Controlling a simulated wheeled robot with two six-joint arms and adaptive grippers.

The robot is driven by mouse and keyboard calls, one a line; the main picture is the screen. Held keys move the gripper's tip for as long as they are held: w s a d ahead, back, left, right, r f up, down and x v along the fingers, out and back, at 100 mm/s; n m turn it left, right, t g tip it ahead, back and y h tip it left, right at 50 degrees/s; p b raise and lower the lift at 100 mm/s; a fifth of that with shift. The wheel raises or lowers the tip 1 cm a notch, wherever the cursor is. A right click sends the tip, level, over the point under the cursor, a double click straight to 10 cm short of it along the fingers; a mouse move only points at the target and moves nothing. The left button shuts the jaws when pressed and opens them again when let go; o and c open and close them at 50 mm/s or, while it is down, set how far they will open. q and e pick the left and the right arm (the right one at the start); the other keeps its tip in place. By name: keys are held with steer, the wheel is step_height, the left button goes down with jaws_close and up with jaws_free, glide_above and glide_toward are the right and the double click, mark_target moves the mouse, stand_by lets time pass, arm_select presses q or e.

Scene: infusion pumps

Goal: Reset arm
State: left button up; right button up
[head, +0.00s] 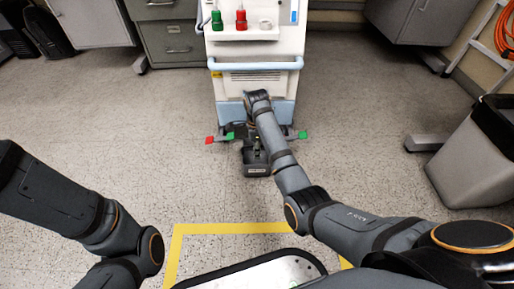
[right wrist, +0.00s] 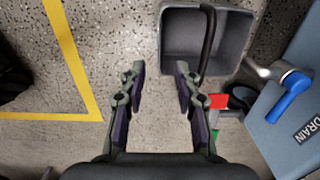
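My right arm (head: 283,160) reaches forward over the floor to the front of the white and blue machine (head: 255,60). My right gripper (head: 256,150) is at its end, low in front of the machine's base; its fingers are hard to make out there. In the right wrist view my right gripper (right wrist: 160,70) is open, its two fingers apart with bare floor between them. My left arm (head: 75,215) is bent at the left edge, and its gripper lies outside the view.
The right wrist view shows a grey bin (right wrist: 190,45), a red tag (right wrist: 218,101) and a blue lever (right wrist: 290,95) close to the right finger. Yellow floor tape (head: 225,228) lies near my base. A grey waste bin (head: 470,165) stands at right. Floor at left is clear.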

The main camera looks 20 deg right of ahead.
steer(key=shift+r, duration=0.4)
